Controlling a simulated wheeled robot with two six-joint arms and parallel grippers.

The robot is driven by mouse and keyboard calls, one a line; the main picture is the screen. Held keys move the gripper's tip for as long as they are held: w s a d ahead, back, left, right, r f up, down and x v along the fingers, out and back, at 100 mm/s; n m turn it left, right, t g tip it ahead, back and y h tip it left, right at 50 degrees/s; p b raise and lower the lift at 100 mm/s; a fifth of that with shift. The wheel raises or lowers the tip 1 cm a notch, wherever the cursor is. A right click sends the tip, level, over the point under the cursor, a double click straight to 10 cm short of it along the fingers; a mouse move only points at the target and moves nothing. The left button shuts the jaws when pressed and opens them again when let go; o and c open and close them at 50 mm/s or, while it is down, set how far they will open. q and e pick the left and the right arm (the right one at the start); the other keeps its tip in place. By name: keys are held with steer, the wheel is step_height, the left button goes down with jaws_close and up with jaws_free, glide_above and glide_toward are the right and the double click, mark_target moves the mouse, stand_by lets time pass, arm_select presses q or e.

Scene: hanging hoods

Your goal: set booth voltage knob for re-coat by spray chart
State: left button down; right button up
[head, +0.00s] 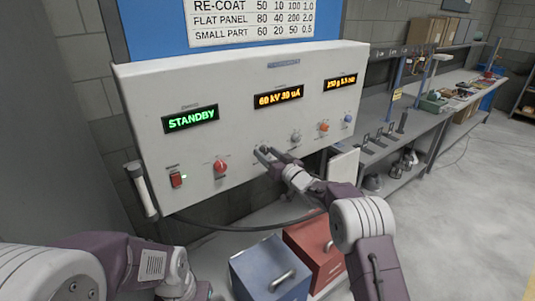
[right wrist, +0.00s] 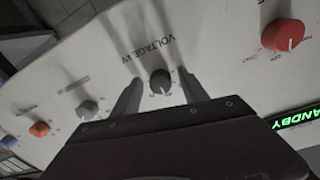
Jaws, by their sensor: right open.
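The dark voltage knob (right wrist: 160,82), under the label "VOLTAGE kV", sits on the white control panel (head: 228,142). My right gripper (head: 262,150) is open at the panel; in the right wrist view its fingers stand on either side of the knob, with gaps showing. In the head view the gripper mostly hides this knob. The spray chart (head: 252,20) above reads RE-COAT 50 10 100 1.0. The middle display (head: 278,95) reads 60 kV and seemingly 30 uA. The left display (head: 190,118) reads STANDBY. My left arm is low at the left; its gripper does not show.
A red knob (head: 220,167) and red switch (head: 177,179) are left of my gripper. Grey (head: 296,137), orange (head: 323,127) and blue (head: 348,119) knobs are right. Blue (head: 270,270) and red (head: 318,250) boxes stand below. A workbench (head: 425,115) is at the right.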

jaws_close()
steer(key=shift+f+n+b, duration=0.15)
steer(key=shift+n+b, duration=0.35)
steer(key=shift+b, duration=0.3)
steer(key=n+b, duration=0.3)
steer(key=shift+w+f, duration=0.1)
steer(key=n+b, duration=0.3)
steer(key=n, duration=0.1)
steer(key=shift+d, duration=0.1)
steer(key=shift+n+b, duration=0.65)
steer(key=shift+n, duration=0.25)
steer(key=shift+r, duration=0.2)
